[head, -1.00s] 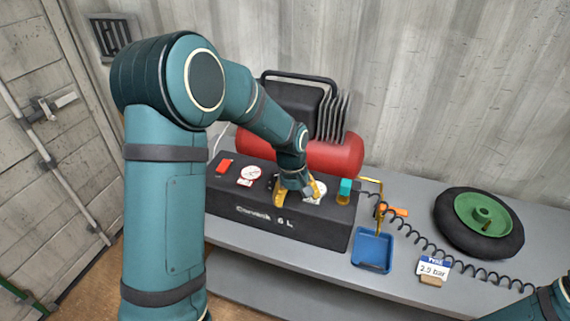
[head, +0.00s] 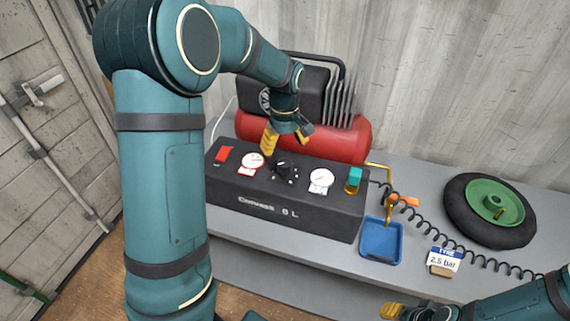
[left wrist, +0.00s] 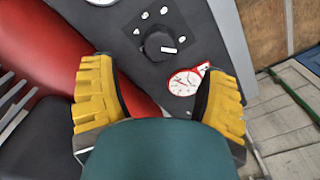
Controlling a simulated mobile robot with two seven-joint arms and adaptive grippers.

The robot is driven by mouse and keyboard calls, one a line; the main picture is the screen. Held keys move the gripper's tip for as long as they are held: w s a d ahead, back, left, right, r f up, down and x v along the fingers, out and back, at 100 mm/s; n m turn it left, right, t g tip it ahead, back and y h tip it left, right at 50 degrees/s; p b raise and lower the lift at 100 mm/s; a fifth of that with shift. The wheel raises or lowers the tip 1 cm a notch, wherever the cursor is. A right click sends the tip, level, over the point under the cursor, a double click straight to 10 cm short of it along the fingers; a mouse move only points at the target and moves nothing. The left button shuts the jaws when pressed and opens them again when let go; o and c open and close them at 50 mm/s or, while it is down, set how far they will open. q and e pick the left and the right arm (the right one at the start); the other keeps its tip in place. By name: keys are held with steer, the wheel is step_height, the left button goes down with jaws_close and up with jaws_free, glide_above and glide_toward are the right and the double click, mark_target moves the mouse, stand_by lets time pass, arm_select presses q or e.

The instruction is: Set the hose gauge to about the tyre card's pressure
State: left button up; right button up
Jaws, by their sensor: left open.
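The black control box (head: 290,203) has a black knob (head: 283,168) with white marks around it, between two white dial gauges. The left gauge (head: 253,161) has a red rim; the right gauge (head: 321,180) is nearer the coiled hose (head: 432,233). Their needles are too small to read surely. The tyre card (head: 445,260) seems to read 2.5 bar. My left gripper (head: 287,137) is open and empty, above and behind the knob. The left wrist view shows the knob (left wrist: 160,41) and red-rimmed gauge (left wrist: 184,83) beyond the fingers. My right gripper (head: 392,311) is partly visible at the bottom.
A red tank (head: 330,138) stands behind the box. A red switch (head: 223,155) is on its left and a teal-topped fitting (head: 354,178) on its right. A blue tray (head: 381,240), orange-handled tool (head: 404,200) and tyre (head: 490,210) are on the grey bench.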

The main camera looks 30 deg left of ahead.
mark_target(285, 162)
arm_select(q)
step_height(285, 162, down, 7)
steer(key=shift+r+b, duration=0.1)
steer(key=shift+b, duration=0.3)
steer(key=c, duration=1.2)
